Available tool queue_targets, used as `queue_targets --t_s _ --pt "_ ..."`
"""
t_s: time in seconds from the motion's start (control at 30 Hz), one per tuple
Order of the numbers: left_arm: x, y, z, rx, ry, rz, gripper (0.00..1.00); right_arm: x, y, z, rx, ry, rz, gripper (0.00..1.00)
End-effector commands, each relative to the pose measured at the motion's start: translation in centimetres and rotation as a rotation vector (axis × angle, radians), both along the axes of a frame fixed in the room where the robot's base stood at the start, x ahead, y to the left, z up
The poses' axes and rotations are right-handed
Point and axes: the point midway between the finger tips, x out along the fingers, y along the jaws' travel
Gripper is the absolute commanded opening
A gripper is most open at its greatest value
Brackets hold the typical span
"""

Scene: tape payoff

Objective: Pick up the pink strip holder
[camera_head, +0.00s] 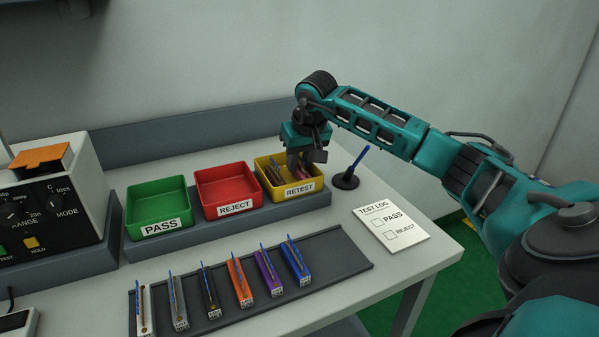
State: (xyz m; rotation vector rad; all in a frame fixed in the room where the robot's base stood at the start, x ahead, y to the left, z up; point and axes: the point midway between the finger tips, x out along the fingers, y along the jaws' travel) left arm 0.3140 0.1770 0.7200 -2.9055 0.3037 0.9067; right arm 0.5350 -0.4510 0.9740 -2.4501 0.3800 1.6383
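The pink strip holder (303,173) lies in the yellow RETEST bin (299,194), near its right back part. Only a little of it shows, below my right gripper. A brownish strip holder (274,177) lies in the same bin to the left. My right gripper (304,160) points down over the bin, right at the pink strip holder. Its fingertips partly hide that holder, and I cannot tell whether they are open or closed on it. My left gripper is not in view.
A green PASS bin (160,211) and a red REJECT bin (228,191) stand left of the yellow bin. Several strip holders stand on a dark mat (340,259) in front. A pen in a stand (346,181) and a test log card (391,229) are at right. A meter (45,205) stands left.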

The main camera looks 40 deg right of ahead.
Motion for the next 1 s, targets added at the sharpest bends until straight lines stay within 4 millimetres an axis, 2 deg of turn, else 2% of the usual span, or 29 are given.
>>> queue_targets --t_s 0.1,0.43,0.8,1.0 --pt "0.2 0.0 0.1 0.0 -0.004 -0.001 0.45 0.0 0.0 0.0 0.0 0.0 0.0 0.3" --pt "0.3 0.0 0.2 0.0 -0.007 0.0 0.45 0.0 0.0 0.1 0.0 -0.001 0.0 0.0" --pt "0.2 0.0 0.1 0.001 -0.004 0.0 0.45 0.0 0.0 0.3 0.0 -0.003 -0.001 0.0" --pt "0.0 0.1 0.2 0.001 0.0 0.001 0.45 0.1 0.0 2.0 -0.001 -0.006 -0.001 0.0"
